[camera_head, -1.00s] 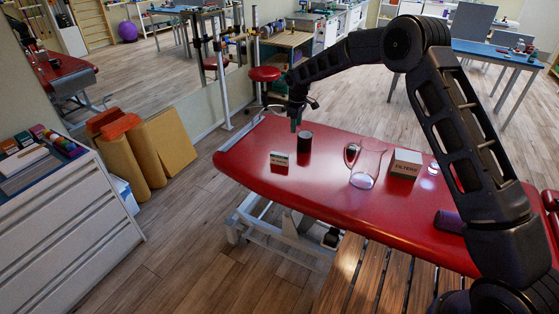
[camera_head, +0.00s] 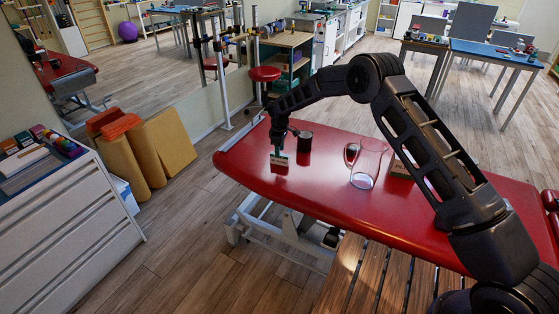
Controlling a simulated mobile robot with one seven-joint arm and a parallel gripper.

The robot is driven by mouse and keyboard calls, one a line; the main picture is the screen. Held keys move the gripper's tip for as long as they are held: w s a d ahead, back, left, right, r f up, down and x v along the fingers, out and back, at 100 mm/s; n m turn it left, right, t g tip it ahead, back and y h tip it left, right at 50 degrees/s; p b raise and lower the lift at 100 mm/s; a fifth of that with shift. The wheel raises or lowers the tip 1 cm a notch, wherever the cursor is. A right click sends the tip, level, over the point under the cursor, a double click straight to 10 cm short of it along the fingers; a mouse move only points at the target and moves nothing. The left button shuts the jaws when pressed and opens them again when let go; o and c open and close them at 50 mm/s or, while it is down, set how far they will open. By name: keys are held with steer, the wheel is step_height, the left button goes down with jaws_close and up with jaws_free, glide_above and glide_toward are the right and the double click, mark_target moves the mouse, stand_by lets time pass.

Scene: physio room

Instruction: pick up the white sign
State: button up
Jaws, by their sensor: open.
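My gripper (camera_head: 278,151) is open, pointing down right at the sign's top edge. The fingertips overlap the sign's upper part in the picture; whether they touch it I cannot tell. The gap between the fingers is too small to see clearly.
A dark cylinder (camera_head: 304,142) stands close to the right of my gripper. A clear glass jug (camera_head: 366,166), a small dark object (camera_head: 351,152) and a box (camera_head: 399,169) partly behind my arm are farther right. The table's front left surface is clear.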

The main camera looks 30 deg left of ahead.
mark_target(280, 159)
step_height(280, 159, down, 5)
steer(key=shift+s+d+r, duration=0.1)
steer(key=shift+s, duration=0.05)
steer(key=shift+c, duration=0.3)
jaws_close()
